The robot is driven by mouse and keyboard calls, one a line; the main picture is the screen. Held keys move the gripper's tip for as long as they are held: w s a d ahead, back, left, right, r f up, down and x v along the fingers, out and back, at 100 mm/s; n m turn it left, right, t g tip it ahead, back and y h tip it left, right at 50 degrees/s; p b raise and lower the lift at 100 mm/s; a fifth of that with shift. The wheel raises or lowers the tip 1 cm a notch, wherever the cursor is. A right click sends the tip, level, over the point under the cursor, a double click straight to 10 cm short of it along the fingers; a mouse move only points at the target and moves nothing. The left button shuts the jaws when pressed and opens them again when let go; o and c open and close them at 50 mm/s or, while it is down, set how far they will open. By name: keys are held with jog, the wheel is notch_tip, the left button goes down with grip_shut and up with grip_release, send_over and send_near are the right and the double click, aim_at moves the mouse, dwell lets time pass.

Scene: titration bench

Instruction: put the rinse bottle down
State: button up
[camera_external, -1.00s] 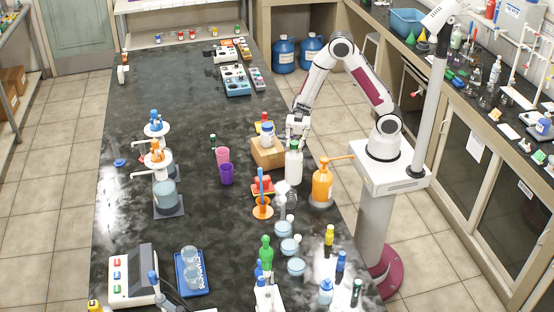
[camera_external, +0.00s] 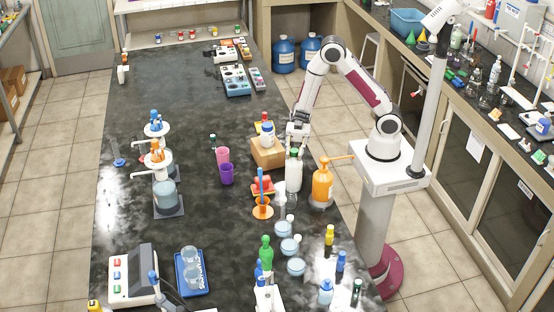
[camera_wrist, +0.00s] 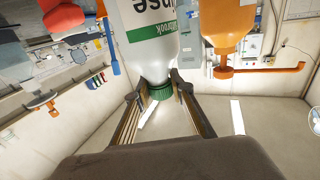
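The rinse bottle (camera_external: 293,176) is white with a green cap and hangs or stands upright, just left of the orange pump bottle (camera_external: 322,181). In the wrist view, the bottle (camera_wrist: 150,40) shows inverted, with "Rinse" and a green band on its label. My gripper (camera_external: 295,145) is above the bottle, pointing down. In the wrist view, its fingers (camera_wrist: 160,88) are shut around the bottle's neck at the green cap. I cannot tell whether the base touches the dark bench (camera_external: 190,105).
A cardboard box (camera_external: 268,152) with a white jar (camera_external: 267,135) on it is close to the left. An orange stand with a blue cylinder (camera_external: 262,200) and clear glassware (camera_external: 283,229) are in front.

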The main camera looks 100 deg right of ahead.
jog(key=shift+o, duration=1.3)
jog(key=shift+r, duration=0.2)
jog(key=v, duration=1.2)
jog(key=shift+f, duration=0.1)
